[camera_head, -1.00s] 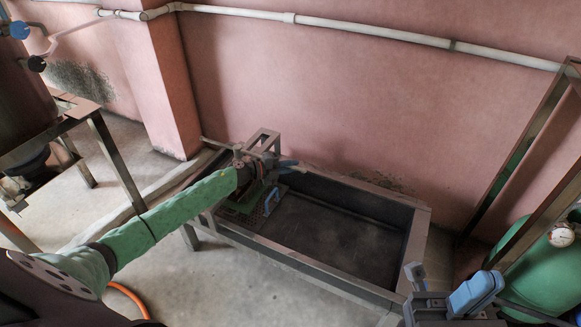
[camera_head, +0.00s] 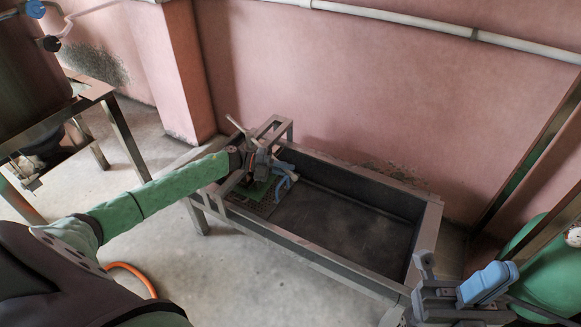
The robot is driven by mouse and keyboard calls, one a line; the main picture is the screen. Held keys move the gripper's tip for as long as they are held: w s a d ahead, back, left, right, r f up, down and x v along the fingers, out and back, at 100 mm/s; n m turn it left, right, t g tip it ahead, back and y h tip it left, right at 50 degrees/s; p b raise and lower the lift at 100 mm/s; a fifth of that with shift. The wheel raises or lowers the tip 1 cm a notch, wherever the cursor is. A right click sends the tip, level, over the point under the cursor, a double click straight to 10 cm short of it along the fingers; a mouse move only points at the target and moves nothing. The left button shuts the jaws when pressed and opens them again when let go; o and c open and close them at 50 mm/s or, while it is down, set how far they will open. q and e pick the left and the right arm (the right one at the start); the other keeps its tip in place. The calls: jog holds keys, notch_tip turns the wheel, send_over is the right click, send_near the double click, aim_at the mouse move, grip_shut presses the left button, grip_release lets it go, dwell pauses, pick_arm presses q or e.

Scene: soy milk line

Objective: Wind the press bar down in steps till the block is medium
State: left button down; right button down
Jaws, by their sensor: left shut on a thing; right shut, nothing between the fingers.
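The press (camera_head: 274,128) is a grey metal frame at the left end of a dark trough. A pale bar end (camera_head: 236,123) sticks up and to the left from it. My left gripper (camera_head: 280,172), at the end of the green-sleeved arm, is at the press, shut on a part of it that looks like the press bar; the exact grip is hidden. The block cannot be made out. My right gripper (camera_head: 487,284), with blue fingers, is shut and empty at the lower right, away from the press.
The metal-rimmed trough (camera_head: 427,222) is empty to the right of the press. A steel vessel on a stand (camera_head: 122,138) is at the left. An orange hose (camera_head: 135,275) lies on the floor. A pink wall is behind.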

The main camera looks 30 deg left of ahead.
pick_arm(q)
jog(key=shift+w+r, duration=0.15)
jog(key=shift+r, duration=0.3)
jog(key=c, duration=1.4)
grip_release()
jog(key=shift+a+r, duration=0.1)
jog(key=shift+r, duration=0.05)
jog(key=shift+c, duration=0.2)
jog(key=shift+f, duration=0.25)
jog(key=shift+s, duration=0.2)
jog(key=shift+a, duration=0.25)
jog(key=v, duration=0.7)
jog(key=shift+p, duration=0.45)
jog(key=shift+a, duration=0.1)
